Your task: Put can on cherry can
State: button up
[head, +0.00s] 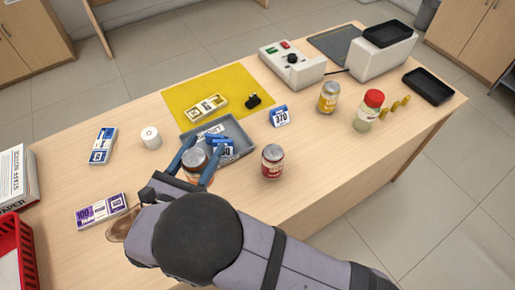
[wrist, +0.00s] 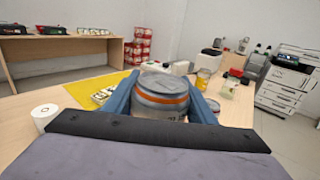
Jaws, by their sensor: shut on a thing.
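My gripper (head: 197,160) is shut on a can (head: 195,158) with a grey lid, its blue fingers on either side. In the wrist view the held can (wrist: 162,95) shows a grey top and an orange band; its lower part is hidden by my gripper. I cannot tell how high it is above the counter. A can with a red and white label (head: 272,161), likely the cherry can, stands upright to the right of my gripper, apart from it. In the wrist view it is mostly hidden, with its edge (wrist: 211,104) showing beside the right finger.
A grey tray (head: 245,150) with blue-and-white packs lies just beyond my gripper. A price card (head: 279,116), a yellow-labelled can (head: 328,97) and a red-lidded jar (head: 369,110) stand farther right. A white roll (head: 151,138) is at left. Counter right of the red-labelled can is clear.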

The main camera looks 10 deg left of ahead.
jog(key=w+d+r+m+g+h+p, duration=0.1)
jog(key=w+d+r+m+h+p, duration=0.15)
jog(key=w+d+r, duration=0.55)
jog(key=w+d+r+m+g+h+p, duration=0.1)
jog(key=w+d+r+m+h+p, duration=0.25)
jog(key=d, duration=0.65)
notch_tip(320, 180, down, 10)
jog(key=w+n+y, duration=0.1)
jog(key=n, duration=0.1)
jog(key=shift+a+n+t+p, duration=0.35)
jog(key=shift+a+n+t, duration=0.05)
jog(key=shift+a, duration=0.05)
jog(key=shift+f, duration=0.25)
jog(key=o, duration=1.3)
